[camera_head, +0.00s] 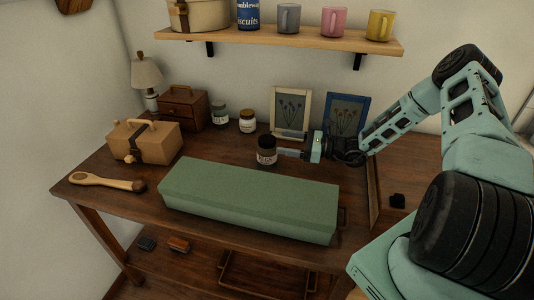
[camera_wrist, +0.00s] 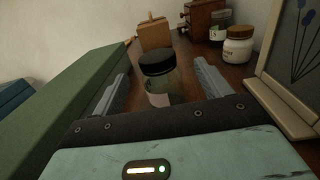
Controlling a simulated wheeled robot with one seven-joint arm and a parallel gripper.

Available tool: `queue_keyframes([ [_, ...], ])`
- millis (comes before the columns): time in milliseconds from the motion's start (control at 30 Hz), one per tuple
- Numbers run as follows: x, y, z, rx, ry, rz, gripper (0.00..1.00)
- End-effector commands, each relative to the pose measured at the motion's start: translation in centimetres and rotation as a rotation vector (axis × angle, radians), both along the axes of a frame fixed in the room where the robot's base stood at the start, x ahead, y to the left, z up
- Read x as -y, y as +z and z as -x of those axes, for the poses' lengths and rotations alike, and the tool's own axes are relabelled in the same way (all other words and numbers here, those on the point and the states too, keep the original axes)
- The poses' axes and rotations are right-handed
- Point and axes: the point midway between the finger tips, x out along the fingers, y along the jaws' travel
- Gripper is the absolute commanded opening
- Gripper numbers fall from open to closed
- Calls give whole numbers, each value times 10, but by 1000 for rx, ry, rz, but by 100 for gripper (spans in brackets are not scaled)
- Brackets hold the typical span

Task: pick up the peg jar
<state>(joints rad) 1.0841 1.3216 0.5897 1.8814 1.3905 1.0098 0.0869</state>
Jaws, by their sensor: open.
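A jar with a black lid (camera_head: 267,151) stands upright on the wooden desk, behind the long green box. In the wrist view the same jar (camera_wrist: 159,80) is clear glass with a pale label, and it stands between my two fingers. My gripper (camera_head: 285,152) is open and level, reaching in from the right, with one finger on each side of the jar. I cannot tell whether either finger touches it. Two other jars stand farther back: one dark-lidded jar (camera_head: 220,113) and one cream jar with a tan lid (camera_head: 247,121). Which jar holds pegs is not readable.
The long green box (camera_head: 250,198) lies close in front of my gripper. Two framed flower pictures (camera_head: 291,108) (camera_head: 347,112) lean on the wall behind it. A wooden case (camera_head: 145,143), a brush (camera_head: 105,181) and a lamp (camera_head: 147,76) are at left. A shelf (camera_head: 280,38) with mugs hangs above.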

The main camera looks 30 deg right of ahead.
Motion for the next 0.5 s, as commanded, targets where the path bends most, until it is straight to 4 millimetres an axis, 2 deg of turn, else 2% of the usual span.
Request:
queue_keyframes([
  [100, -15, 1, -13, -1, 3, 1, 77],
  [367, -30, 1, -26, -1, 2, 1, 77],
  [500, -47, 2, -38, -1, 4, 1, 77],
])
